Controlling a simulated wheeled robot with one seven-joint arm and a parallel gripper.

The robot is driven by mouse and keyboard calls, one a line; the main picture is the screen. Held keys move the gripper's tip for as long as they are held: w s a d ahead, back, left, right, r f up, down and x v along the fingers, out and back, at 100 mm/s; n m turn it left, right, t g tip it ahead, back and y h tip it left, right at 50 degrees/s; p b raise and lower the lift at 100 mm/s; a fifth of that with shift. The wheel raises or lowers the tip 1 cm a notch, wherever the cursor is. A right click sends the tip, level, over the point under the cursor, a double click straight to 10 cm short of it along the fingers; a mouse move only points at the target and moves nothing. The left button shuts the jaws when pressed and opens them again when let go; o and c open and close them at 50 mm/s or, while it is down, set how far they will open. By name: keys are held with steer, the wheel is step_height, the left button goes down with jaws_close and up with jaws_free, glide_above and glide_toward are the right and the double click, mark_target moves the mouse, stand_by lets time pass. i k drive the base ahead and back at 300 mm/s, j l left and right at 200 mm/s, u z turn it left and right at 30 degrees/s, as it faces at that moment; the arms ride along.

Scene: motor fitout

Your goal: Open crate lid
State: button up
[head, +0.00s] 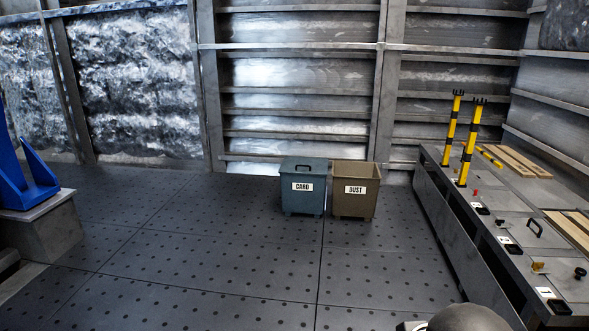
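No box marked as a crate shows in the head view. A blue-grey bin labelled CARD (302,199) stands on the floor near the back wall. A flat lid (303,164) with a dark handle appears to cover its top. On the right, the long grey bench (438,210) has a flat top panel with a dark bar handle (534,228), which lies flush. I cannot tell which of these is the crate lid. My gripper is not in view; a rounded grey part at the bottom right edge may be my arm.
An open brown bin labelled DUST (355,191) stands right beside the CARD bin. Yellow posts (470,148), small knobs and wooden slats (520,161) are on the bench. A blue bracket (33,185) sits on a grey block at left. The middle floor is clear.

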mark_target(305, 162)
steer(key=i, duration=2.35)
steer(key=i+z, duration=0.1)
steer(key=i, duration=0.8)
steer(key=i+j+z, duration=0.1)
steer(key=i, duration=0.8)
steer(key=j, duration=0.1)
